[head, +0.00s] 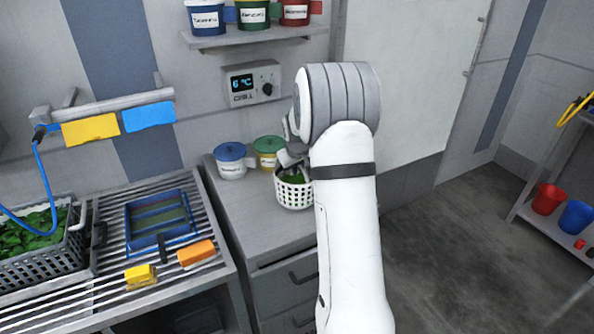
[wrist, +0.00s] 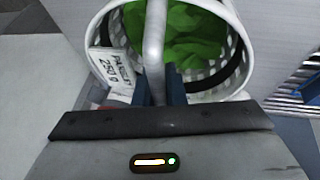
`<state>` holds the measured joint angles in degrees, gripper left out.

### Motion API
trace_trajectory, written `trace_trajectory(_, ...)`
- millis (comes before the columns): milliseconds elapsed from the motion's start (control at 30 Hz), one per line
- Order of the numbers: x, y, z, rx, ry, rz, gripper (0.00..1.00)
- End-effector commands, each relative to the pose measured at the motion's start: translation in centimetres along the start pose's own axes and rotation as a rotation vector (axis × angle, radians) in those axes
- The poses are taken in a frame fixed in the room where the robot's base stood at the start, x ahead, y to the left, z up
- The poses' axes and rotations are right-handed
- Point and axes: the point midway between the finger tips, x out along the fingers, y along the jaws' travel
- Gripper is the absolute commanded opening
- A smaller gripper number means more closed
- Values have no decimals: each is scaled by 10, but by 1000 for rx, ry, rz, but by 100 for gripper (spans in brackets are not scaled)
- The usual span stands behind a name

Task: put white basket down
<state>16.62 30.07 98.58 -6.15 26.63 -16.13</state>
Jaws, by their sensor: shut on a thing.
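The white basket (head: 294,194) is a round, perforated basket at the counter's right part in the head view. Green leaves (head: 297,179) lie inside it. In the wrist view the basket (wrist: 240,70) fills the upper middle, with the leaves (wrist: 185,35) and a white label (wrist: 110,68) reading 250 g at its left side. My gripper (head: 288,157) is above the basket, shut on its grey handle (wrist: 154,45). The fingertips are partly hidden by the handle and by my arm. I cannot tell whether the basket's bottom touches the counter.
Blue-lidded (head: 230,160) and green-lidded (head: 267,152) tubs stand behind the basket on the counter (head: 245,215). The counter left of the basket is clear. A slatted rack (head: 105,270) at left holds a dark crate (head: 45,262), a blue frame (head: 160,217), and yellow (head: 140,274) and orange (head: 196,253) blocks.

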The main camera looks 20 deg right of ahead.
Motion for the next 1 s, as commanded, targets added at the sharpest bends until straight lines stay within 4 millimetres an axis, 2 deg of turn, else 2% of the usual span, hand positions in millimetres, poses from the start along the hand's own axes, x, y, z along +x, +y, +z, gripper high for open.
trace_trajectory(100, 10, -2, 4, 0, 2, 1, 0)
trace_trajectory(433, 14, -2, 6, 0, 3, 1, 0)
trace_trajectory(467, 14, -2, 6, 0, 1, 1, 13)
trace_trajectory(700, 13, -2, 6, 1, 0, 1, 32)
trace_trajectory(1000, 10, -1, 4, 1, 1, 1, 32)
